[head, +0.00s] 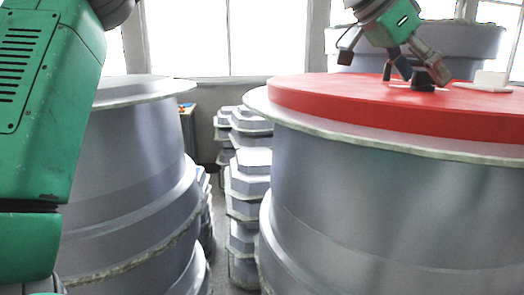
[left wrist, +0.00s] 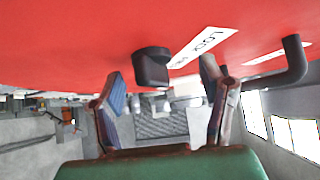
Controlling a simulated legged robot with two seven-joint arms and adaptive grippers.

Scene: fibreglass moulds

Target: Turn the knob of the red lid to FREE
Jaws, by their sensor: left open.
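The red lid (head: 330,92) lies on top of a large grey round mould at the right of the head view. A small dark knob (head: 424,80) stands on the lid. In the left wrist view, the lid (left wrist: 70,40) fills the upper part and the knob (left wrist: 152,66) projects from it. A white label (left wrist: 202,44) beside the knob reads LOCK, upside down; its other word is too small to read surely. My left gripper (head: 398,66) is over the lid, its open fingers (left wrist: 162,92) on either side of the knob. Contact and the knob's setting cannot be told. My right gripper is out of view.
A dark bent handle (left wrist: 292,62) and a second white label (left wrist: 268,56) are on the lid. A white block (head: 490,80) sits near the knob. Another grey mould (head: 130,150) stands at left. Stacked smaller moulds (head: 248,185) fill the gap between.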

